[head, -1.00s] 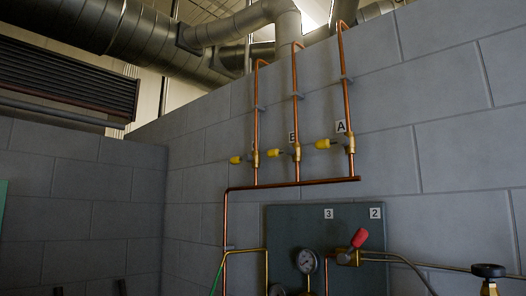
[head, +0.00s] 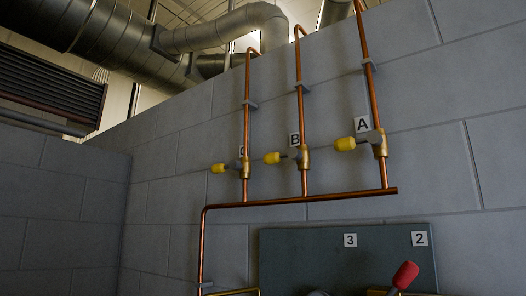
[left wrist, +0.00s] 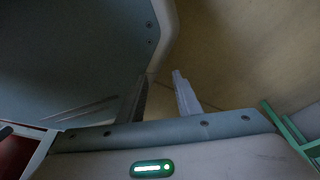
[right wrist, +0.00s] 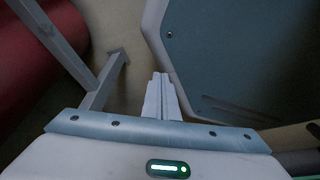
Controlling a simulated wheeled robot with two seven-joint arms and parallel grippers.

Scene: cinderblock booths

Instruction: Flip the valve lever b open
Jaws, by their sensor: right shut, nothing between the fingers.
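Valve lever B has a yellow handle (head: 272,158) that points left from its brass body (head: 303,157) on the middle copper pipe. The label B (head: 294,139) is on the wall beside it. Lever A's yellow handle (head: 345,144) is to its right and lever C's yellow handle (head: 218,168) to its left, both also pointing left. No gripper shows in the head view. My left gripper (left wrist: 160,82) is open and empty in the left wrist view. My right gripper (right wrist: 161,76) is shut with nothing in it in the right wrist view. Neither is near the valves.
A horizontal copper pipe (head: 340,195) joins the three risers below the levers. A dark panel (head: 300,256) with labels 3 and 2 is below, with a red-handled lever (head: 405,275) in front. A red surface (right wrist: 40,60) is left of my right gripper.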

